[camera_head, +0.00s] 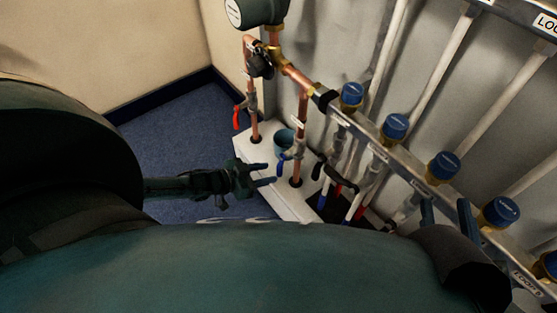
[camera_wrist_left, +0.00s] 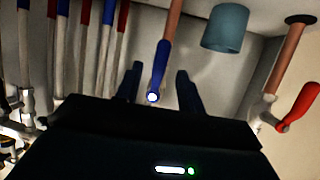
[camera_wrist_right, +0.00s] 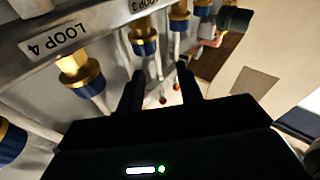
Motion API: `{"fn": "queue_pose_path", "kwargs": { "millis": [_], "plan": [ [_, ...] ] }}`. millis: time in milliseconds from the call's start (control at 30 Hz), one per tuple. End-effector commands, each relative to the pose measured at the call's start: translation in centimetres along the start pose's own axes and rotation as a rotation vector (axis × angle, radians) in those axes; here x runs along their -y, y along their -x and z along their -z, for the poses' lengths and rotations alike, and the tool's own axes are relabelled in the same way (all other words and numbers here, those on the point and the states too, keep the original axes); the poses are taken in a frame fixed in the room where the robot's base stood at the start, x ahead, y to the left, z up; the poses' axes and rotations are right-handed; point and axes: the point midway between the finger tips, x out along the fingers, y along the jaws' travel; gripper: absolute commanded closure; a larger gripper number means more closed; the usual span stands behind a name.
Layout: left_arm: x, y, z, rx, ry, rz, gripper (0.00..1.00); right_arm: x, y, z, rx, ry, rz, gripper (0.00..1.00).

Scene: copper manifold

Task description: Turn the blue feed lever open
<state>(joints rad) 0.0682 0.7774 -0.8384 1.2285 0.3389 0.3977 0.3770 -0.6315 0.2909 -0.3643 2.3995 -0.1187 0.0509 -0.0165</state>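The blue feed lever (camera_head: 280,166) hangs down beside a vertical copper pipe, low on the manifold's left side. In the left wrist view the lever (camera_wrist_left: 160,65) appears between the two fingers of my left gripper (camera_wrist_left: 158,84), with a gap showing on each side. In the head view my left gripper (camera_head: 264,174) is just left of the lever, fingers pointing at it; it is open and empty. My right gripper (camera_head: 447,214) is open near the blue-capped loop valves, away from the lever. In the right wrist view its fingers (camera_wrist_right: 160,83) have nothing held between them.
A red lever (camera_head: 236,118) hangs on the copper pipe further left, and a blue cup (camera_head: 284,137) stands behind the feed lever. The manifold bar with several blue caps (camera_head: 395,126) runs diagonally right. Pipes enter a white plinth (camera_head: 250,149). Blue floor (camera_head: 180,140) lies clear at left.

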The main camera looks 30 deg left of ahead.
Motion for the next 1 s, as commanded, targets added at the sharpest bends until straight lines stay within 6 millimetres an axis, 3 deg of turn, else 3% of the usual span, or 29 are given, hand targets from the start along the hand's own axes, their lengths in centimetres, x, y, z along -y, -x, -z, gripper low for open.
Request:
{"fn": "queue_pose_path", "kwargs": {
  "millis": [100, 333, 1000],
  "plan": [
    [-0.1, 2.8, 0.3, 0.003, 0.001, -0.001, 0.61, -0.2, 0.2, 0.0, 0.027, 0.029, -0.005, 0.64],
    [-0.1, 5.4, 0.1, 0.001, 0.001, -0.001, 0.61, -0.4, 0.5, -0.4, 0.047, 0.062, -0.008, 0.64],
    [0.0, 5.8, 0.2, -0.001, 0.001, 0.000, 0.61, -0.5, 0.4, -0.3, 0.046, 0.062, -0.013, 0.64]
  ]
}}
